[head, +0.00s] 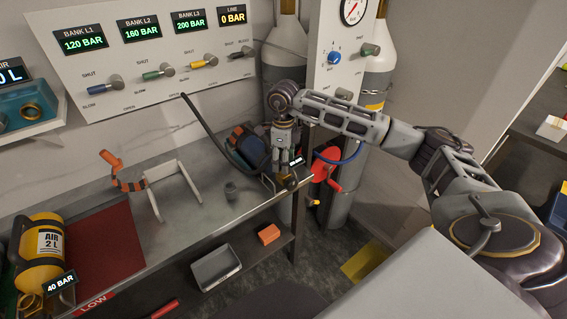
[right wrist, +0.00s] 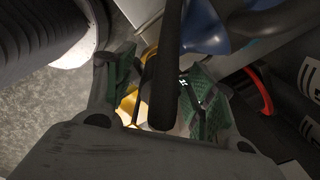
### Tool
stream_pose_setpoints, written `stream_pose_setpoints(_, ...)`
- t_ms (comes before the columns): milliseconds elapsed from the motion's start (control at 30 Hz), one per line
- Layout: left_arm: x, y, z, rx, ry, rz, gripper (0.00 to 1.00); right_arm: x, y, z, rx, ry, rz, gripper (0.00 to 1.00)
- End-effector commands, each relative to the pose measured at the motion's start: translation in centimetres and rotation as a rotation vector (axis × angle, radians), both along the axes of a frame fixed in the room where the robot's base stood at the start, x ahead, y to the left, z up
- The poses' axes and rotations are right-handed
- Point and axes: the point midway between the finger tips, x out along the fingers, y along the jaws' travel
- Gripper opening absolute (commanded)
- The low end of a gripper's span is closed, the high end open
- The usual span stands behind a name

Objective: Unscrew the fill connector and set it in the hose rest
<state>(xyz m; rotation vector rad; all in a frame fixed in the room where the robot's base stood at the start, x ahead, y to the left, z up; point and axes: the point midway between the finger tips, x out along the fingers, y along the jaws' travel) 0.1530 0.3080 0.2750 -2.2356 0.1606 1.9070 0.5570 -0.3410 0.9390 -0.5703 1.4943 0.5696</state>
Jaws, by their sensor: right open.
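In the head view my right gripper (head: 286,168) points down at the right end of the steel bench, close to a small brass-coloured piece (head: 284,181). In the right wrist view the right gripper (right wrist: 160,95) is open, its green pads on either side of a black hose-like part (right wrist: 165,65), with brass-yellow (right wrist: 130,105) showing behind. I cannot tell if the pads touch it. The connector itself is mostly hidden. A black hose (head: 205,125) runs down from the wall panel toward the bench. A U-shaped white stand (head: 174,187) may be the hose rest; I cannot tell. My left gripper is not in view.
A dark blue cylinder (head: 246,146) lies beside the gripper. A red handwheel (head: 325,165) is just to its right. A yellow AIR cylinder (head: 42,247) lies left. The bench's front middle is clear.

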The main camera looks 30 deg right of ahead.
Motion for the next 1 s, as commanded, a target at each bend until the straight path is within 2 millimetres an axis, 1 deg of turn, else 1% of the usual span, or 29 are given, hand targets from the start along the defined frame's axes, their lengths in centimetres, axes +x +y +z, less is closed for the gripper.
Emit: stream_pose_setpoints(1000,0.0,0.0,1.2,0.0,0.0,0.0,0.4,0.0,0.0,0.0,0.001,0.0,-0.579,0.55)
